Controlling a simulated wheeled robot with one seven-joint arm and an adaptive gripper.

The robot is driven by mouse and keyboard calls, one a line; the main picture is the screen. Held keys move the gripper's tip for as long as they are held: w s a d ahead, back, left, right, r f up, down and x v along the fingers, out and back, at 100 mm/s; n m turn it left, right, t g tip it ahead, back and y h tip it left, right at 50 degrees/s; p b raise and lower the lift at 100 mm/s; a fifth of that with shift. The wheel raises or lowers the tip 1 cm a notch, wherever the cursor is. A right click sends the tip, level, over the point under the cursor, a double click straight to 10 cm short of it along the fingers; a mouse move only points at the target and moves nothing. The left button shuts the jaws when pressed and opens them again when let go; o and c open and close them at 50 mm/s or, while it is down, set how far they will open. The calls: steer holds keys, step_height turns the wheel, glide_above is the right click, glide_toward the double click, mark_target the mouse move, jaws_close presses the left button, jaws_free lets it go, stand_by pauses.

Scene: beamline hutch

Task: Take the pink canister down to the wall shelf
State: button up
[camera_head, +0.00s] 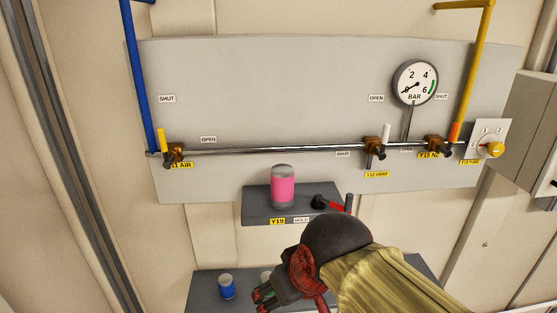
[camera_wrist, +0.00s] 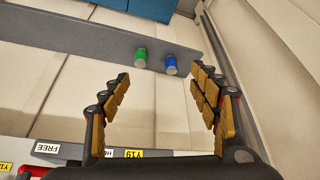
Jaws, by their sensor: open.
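The pink canister (camera_head: 283,188) with grey ends stands upright on a small grey ledge (camera_head: 255,210) labelled Y19 and HOLD. The lower grey wall shelf (camera_head: 205,283) bears a blue canister (camera_head: 227,287); another canister's pale top (camera_head: 266,275) shows beside my gripper. My gripper (camera_head: 264,295) is below the ledge, in front of the lower shelf and apart from the pink canister. In the wrist view my gripper (camera_wrist: 160,98) is open and empty, with the shelf (camera_wrist: 90,42), a green canister (camera_wrist: 141,58) and the blue canister (camera_wrist: 171,65) beyond. The pink canister is not visible there.
A black knob with a red lever (camera_head: 325,204) is at the ledge's right. Above it runs a pipe (camera_head: 270,149) with valves and a pressure gauge (camera_head: 416,82). A grey box (camera_head: 530,130) juts out at right. My arm hides the lower shelf's middle.

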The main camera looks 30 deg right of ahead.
mark_target(285, 168)
steer(key=shift+m+g, duration=0.5)
steer(key=shift+m, duration=0.1)
steer(key=w+d+r+p, duration=0.1)
steer(key=w+d+r, duration=0.2)
steer(key=w+r, duration=0.2)
steer(key=w+d+r, duration=0.3)
steer(key=w+r, duration=0.3)
steer(key=r, duration=0.1)
steer(key=w+d+r+p, duration=0.1)
steer(key=w+d+r, duration=0.3)
steer(key=w+r, duration=0.2)
steer(key=shift+w+r+p, duration=0.15)
steer(key=shift+p, duration=0.2)
steer(key=shift+x, duration=1.4)
steer(key=x, duration=0.1)
steer(key=p+x, duration=0.1)
steer(key=x, duration=0.2)
steer(key=shift+a+p, duration=0.25)
steer(key=shift+p, duration=0.15)
steer(key=shift+w+f, duration=0.15)
steer(key=shift+f, duration=0.3)
steer(key=shift+c, duration=0.7)
steer(key=c, duration=1.4)
